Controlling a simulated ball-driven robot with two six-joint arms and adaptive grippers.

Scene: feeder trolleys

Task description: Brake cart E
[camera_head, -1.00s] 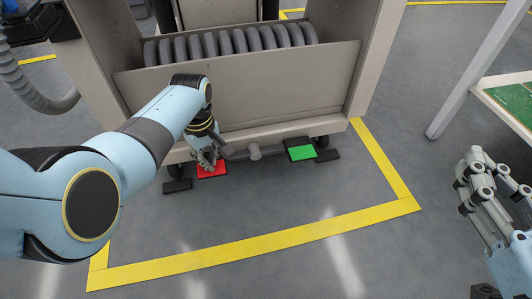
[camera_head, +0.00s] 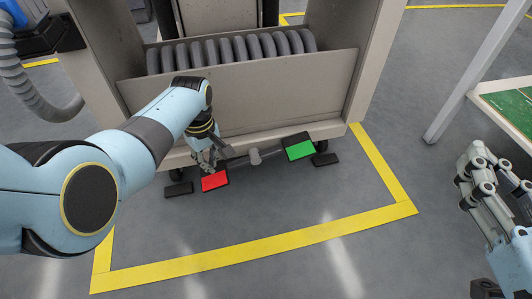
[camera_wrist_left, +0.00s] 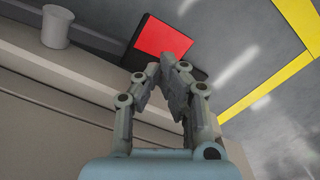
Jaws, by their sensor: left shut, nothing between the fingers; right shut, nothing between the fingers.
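The beige cart (camera_head: 250,97) stands in front of me; no letter E is readable on it. Under its front edge a grey bar (camera_head: 255,157) carries a red pedal (camera_head: 215,181) on the left and a green pedal (camera_head: 299,147) on the right. The bar slopes, with the red end lower and the green end higher. My left gripper (camera_head: 208,164) is shut and empty, its fingertips at the red pedal's upper edge. In the left wrist view the fingertips overlap the edge of the red pedal (camera_wrist_left: 161,38); contact is likely but not certain. My right gripper (camera_head: 474,158) is shut and empty.
Grey coiled hoses or rollers (camera_head: 230,50) fill the cart's bin. A yellow floor line (camera_head: 250,255) frames the cart's bay. A table with a green top (camera_head: 512,107) stands at the right edge, near my right gripper. The floor before the cart is clear.

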